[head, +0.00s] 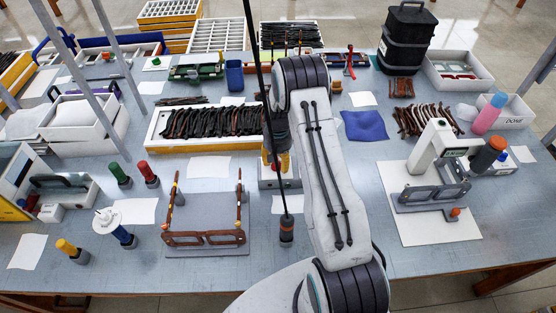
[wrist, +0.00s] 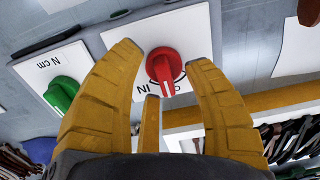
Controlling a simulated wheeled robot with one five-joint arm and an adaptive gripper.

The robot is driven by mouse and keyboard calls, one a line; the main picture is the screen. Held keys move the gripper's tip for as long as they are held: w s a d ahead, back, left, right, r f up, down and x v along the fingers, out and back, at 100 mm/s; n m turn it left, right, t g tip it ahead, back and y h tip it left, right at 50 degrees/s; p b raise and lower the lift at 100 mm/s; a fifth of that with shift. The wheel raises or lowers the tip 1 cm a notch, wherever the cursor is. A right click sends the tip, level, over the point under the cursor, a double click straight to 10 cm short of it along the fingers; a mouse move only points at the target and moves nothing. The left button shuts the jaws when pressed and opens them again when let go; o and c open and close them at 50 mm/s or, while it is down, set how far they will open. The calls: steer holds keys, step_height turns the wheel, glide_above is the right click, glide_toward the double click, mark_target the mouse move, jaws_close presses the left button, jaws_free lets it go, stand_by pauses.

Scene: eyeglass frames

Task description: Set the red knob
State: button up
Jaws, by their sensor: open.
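In the wrist view, the red knob (wrist: 163,66) is round with a raised grip bar and sits on a white panel (wrist: 191,25). Dark letters and marks show beside it, partly hidden by a finger. My gripper (wrist: 160,72) has its yellow fingers open, with the knob in the gap between the fingertips. I cannot tell whether any finger touches it. A green knob (wrist: 62,93) sits on a separate white panel (wrist: 45,63) to the left. In the head view, my arm hides most of the gripper and the red knob; yellow fingertips (head: 284,162) show beside a small pale box.
A tray of dark temple pieces (head: 157,124) lies left of the arm. A brown frame on a grey fixture (head: 207,208) is nearer. A blue cloth (head: 364,125) and a white press-like device (head: 433,148) stand to the right. Bare table shows at the front right.

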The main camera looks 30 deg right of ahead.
stand_by(0.3)
jaws_close()
stand_by(0.3)
